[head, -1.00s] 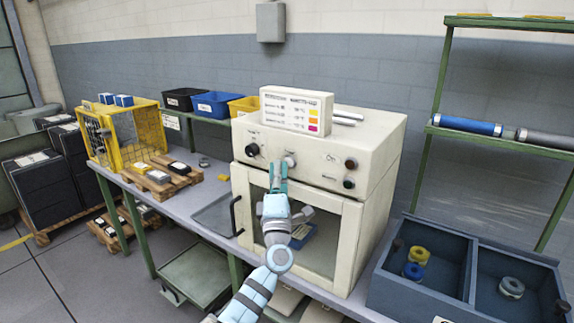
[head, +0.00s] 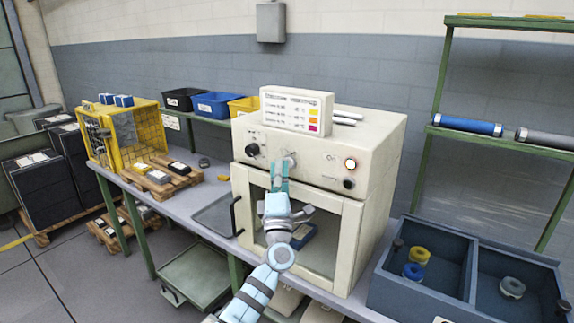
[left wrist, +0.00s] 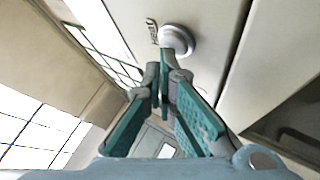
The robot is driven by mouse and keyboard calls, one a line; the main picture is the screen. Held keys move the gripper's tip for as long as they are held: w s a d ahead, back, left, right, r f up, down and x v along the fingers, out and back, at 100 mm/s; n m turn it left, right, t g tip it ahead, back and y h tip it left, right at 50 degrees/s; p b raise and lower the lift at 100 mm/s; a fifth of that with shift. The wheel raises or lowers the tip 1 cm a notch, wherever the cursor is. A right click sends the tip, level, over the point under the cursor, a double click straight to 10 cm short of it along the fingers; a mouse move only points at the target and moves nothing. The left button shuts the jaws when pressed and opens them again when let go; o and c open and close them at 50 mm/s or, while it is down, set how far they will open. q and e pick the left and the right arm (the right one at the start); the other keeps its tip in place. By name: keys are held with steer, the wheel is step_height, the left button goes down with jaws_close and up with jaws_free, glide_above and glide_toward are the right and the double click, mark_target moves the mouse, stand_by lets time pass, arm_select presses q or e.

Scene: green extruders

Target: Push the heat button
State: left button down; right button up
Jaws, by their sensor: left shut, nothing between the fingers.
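The heat button (head: 291,160) is a round pale knob on the front panel of the cream oven (head: 347,228). In the left wrist view the button (left wrist: 178,40) sits beside a dark "HEAT" label (left wrist: 152,32). My left gripper (head: 280,166) is shut and empty, pointing up at the panel just below and left of the button. In the left wrist view its fingertips (left wrist: 166,60) overlap the button's lower edge; I cannot tell whether they press it. My right gripper is not in view.
A black knob (head: 252,150) lies left of the button and another dark knob (head: 348,183) sits below the lamp. The oven door's black handle (head: 236,216) juts out at left. A blue divided bin (head: 468,270) stands at right.

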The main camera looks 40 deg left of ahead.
arm_select(q)
steer(key=shift+w, duration=0.2)
steer(key=shift+s, duration=0.1)
steer(key=shift+s+p, duration=0.25)
steer(key=shift+p, duration=0.2)
steer(key=s+p, duration=0.4)
steer(key=s, duration=0.2)
